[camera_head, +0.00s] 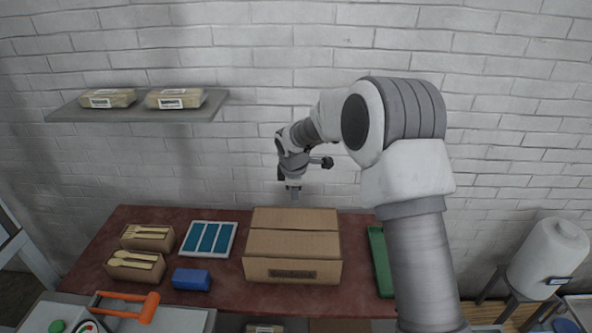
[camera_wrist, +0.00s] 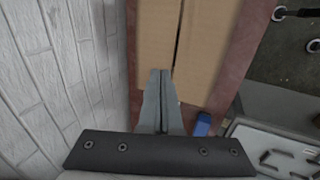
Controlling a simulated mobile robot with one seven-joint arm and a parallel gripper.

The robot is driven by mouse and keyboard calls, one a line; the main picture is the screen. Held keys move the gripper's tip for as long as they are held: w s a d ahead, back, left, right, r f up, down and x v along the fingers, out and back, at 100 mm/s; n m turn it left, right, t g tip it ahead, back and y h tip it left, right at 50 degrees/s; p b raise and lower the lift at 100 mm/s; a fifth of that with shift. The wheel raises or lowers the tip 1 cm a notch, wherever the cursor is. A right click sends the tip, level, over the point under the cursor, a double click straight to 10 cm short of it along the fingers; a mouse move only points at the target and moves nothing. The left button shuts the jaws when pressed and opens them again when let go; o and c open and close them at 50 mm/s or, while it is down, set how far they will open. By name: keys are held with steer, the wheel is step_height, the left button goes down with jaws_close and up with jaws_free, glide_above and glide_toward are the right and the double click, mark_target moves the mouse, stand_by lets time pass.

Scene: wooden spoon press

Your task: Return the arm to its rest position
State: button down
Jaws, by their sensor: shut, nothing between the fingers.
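My gripper (camera_head: 294,192) hangs pointing down above the back edge of the closed cardboard box (camera_head: 292,243). In the wrist view my gripper (camera_wrist: 164,73) has its two fingers together with nothing between them. The box (camera_wrist: 156,40) lies beyond the fingertips, its flaps folded down with a dark seam between them. The gripper is apart from the box in the head view. My arm reaches in from the lower right and bends down toward the box.
A shelf (camera_head: 140,115) with two packages is on the white brick wall (camera_head: 260,60) behind.

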steer(key=s+d+r+m, duration=0.4)
steer(key=s+d+r, duration=0.1)
steer(key=s+r, duration=0.4)
steer(key=s+d+r+m, duration=0.55)
steer(key=s+r, duration=0.25)
steer(key=r, duration=0.2)
steer(key=s+d+m, duration=0.2)
steer(key=s+m, duration=0.2)
steer(key=s, duration=0.6)
steer(key=s+d+m+t, duration=0.1)
steer(key=s+m, duration=0.3)
steer(key=s, duration=0.7)
steer(key=shift+s+d+r, duration=0.3)
steer(key=shift+d+r, duration=0.1)
steer(key=shift+d, duration=0.2)
